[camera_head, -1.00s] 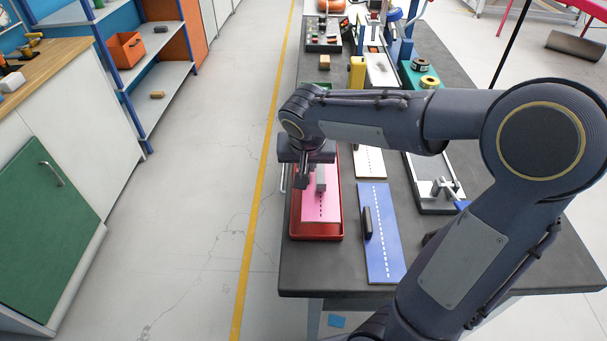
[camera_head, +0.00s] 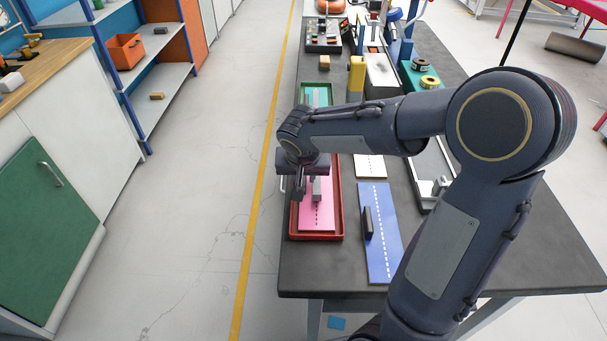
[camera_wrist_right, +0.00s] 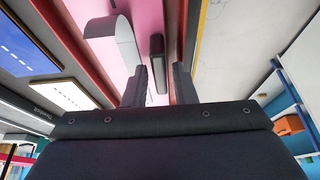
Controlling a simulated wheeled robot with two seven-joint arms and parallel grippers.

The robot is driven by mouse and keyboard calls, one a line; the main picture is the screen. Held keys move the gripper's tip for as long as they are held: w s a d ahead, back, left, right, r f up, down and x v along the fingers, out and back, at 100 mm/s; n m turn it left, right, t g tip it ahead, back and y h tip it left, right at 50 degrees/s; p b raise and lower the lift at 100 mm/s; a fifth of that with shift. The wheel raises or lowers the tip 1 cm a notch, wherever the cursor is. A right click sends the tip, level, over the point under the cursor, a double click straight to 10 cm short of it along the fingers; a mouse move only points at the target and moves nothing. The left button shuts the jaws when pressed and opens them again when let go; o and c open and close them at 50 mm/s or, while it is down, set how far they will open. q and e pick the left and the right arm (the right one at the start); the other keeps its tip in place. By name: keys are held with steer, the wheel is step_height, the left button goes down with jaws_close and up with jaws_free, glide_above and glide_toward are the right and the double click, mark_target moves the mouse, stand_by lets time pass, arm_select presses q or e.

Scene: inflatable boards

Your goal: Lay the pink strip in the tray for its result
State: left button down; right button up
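The pink strip (camera_head: 318,216) lies in the red tray (camera_head: 318,238) near the front left of the bench. It carries a row of dark dashes, a grey raised piece (camera_head: 317,189) and a dark bar-shaped handle, clear in the right wrist view (camera_wrist_right: 157,58). My right gripper (camera_head: 301,182) is above the strip, pointing down. In the right wrist view its fingers (camera_wrist_right: 160,70) are apart, with the dark handle showing beyond and between their tips. No grip on it shows. My left gripper is not in view.
A blue strip (camera_head: 381,240) with a dark handle lies right of the tray. A white strip (camera_head: 370,165) lies behind it. A teal-lined tray (camera_head: 318,92) and a yellow post (camera_head: 356,75) stand farther back. The bench's front edge is close.

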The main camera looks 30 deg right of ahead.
steer(key=shift+o, duration=0.6)
steer(key=shift+r, duration=0.45)
steer(key=p+v, duration=0.2)
steer(key=v, duration=0.9)
steer(key=s+a+f+n+t+y, duration=0.1)
steer(key=s+a+f+n+y, duration=0.1)
steer(key=s, duration=0.7)
steer(key=s+a+f+n+y, duration=0.2)
steer(key=s+a+f+y, duration=0.1)
steer(key=s, duration=0.6)
steer(key=shift+s+n+t+y, duration=0.3)
steer(key=shift+t+y, duration=0.1)
steer(key=shift+y, duration=0.2)
